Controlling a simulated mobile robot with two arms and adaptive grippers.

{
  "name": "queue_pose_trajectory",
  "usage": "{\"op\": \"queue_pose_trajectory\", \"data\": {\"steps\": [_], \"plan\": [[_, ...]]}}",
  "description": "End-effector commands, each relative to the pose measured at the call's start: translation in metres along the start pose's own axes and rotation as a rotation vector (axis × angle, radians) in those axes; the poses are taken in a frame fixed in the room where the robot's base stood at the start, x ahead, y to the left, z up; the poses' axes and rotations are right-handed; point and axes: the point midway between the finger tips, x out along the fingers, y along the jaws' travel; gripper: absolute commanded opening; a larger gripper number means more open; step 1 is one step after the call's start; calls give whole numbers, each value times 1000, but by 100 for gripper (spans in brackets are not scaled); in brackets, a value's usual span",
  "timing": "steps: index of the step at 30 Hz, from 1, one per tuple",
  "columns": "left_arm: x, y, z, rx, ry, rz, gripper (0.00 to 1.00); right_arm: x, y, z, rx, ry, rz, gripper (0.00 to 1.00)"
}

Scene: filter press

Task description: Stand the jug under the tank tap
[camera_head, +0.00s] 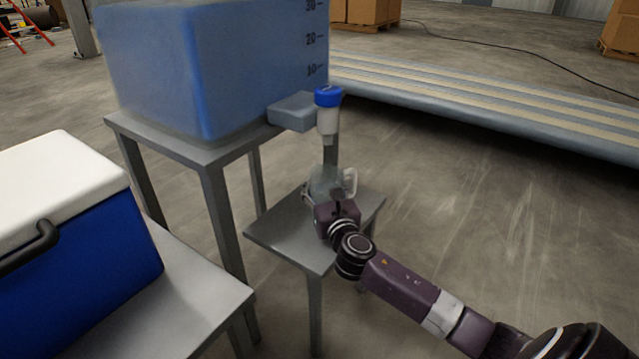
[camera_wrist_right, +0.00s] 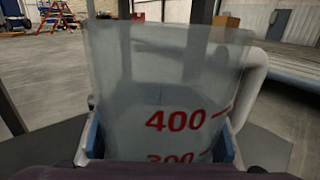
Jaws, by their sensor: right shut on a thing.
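The clear jug (camera_head: 325,182) with a white handle is at the small grey stand (camera_head: 275,236), below the tap (camera_head: 327,112) with its blue cap. The tap sticks out from the blue tank (camera_head: 215,70). My right gripper (camera_head: 328,198) is shut on the jug from the near side. In the right wrist view the jug (camera_wrist_right: 165,80) fills the middle, upright, with red 400 and 300 marks, between the fingers (camera_wrist_right: 160,145). The jug's base is hidden by my gripper, so I cannot tell if it touches the stand. My left gripper is not in view.
A blue cooler with a white lid (camera_head: 60,185) stands on a grey table (camera_head: 185,290) at the left. The tank rests on a taller grey table (camera_head: 190,150). A low grey platform (camera_head: 480,110) lies behind. The floor at the right is clear.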

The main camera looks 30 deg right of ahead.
Motion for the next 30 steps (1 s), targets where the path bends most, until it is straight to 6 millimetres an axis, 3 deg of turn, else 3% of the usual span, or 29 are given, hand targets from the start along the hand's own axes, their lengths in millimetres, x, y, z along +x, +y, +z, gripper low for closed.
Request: {"op": "queue_pose_trajectory", "data": {"steps": [2, 3, 12, 23, 27, 30], "plan": [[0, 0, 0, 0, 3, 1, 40, 0, 0, -4, -1, 0, 0, 6], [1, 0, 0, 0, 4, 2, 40, 0, 0, -3, 0, 0, 0, 36], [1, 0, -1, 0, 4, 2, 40, 0, 0, -3, 0, 1, 0, 69], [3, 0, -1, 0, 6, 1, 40, 0, 0, 2, 1, 0, 0, 69], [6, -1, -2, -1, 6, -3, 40, -16, 0, 1, -1, 4, 1, 69], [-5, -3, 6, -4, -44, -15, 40, -34, 0, 2, 0, 5, 2, 69]]}}
